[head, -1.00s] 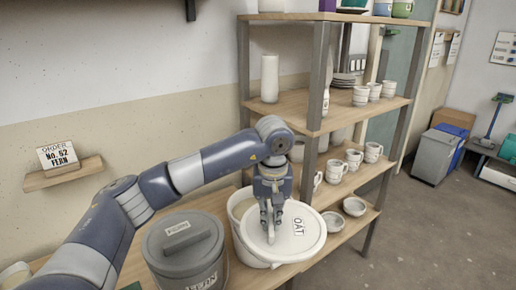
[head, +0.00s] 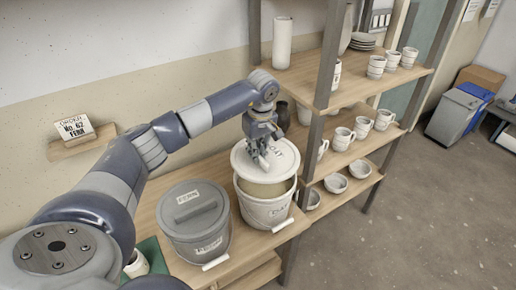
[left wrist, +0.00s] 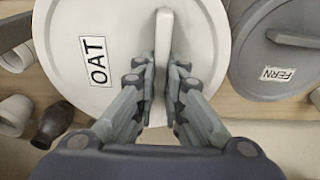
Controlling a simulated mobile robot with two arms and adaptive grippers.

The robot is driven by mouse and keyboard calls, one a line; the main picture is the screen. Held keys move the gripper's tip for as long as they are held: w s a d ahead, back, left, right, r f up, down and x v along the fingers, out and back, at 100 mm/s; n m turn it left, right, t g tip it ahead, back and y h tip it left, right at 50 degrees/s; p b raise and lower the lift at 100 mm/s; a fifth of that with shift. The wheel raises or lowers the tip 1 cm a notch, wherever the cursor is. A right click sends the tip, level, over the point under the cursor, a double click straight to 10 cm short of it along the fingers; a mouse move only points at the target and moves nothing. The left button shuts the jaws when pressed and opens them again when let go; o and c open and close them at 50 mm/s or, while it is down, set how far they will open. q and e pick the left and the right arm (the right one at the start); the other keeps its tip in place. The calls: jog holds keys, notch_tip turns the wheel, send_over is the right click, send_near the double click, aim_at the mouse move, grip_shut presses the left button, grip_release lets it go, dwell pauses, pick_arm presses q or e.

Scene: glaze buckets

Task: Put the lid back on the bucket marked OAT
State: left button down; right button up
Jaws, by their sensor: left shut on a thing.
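The white OAT lid (head: 283,160) is in my left gripper (head: 262,152), whose fingers are shut on its raised handle. The left wrist view shows the lid (left wrist: 80,25) with its OAT label and the fingers (left wrist: 160,100) on either side of the handle. The white OAT bucket (head: 262,212) stands on the wooden bench below. The lid is over the bucket's back part, and some of the opening shows in front of it. Whether the lid touches the rim cannot be told. My right gripper is not in view.
A grey FERN bucket (head: 200,240) with its lid on stands close left of the OAT bucket. A dark vase (head: 284,116) stands behind the lid. A shelf post (head: 318,130) and shelves with cups are at the right. A card on a wall ledge (head: 80,145) is at the left.

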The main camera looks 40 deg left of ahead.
pick_arm(q)
jog(key=shift+f+b, duration=1.8)
jog(key=shift+f, duration=1.05)
jog(key=shift+f+b, duration=0.6)
jog(key=shift+f, duration=0.2)
jog(key=c, duration=1.6)
grip_release()
jog(key=shift+o, duration=0.3)
jog(key=o, duration=0.4)
jog(key=shift+o, duration=0.2)
jog(key=shift+r, duration=0.1)
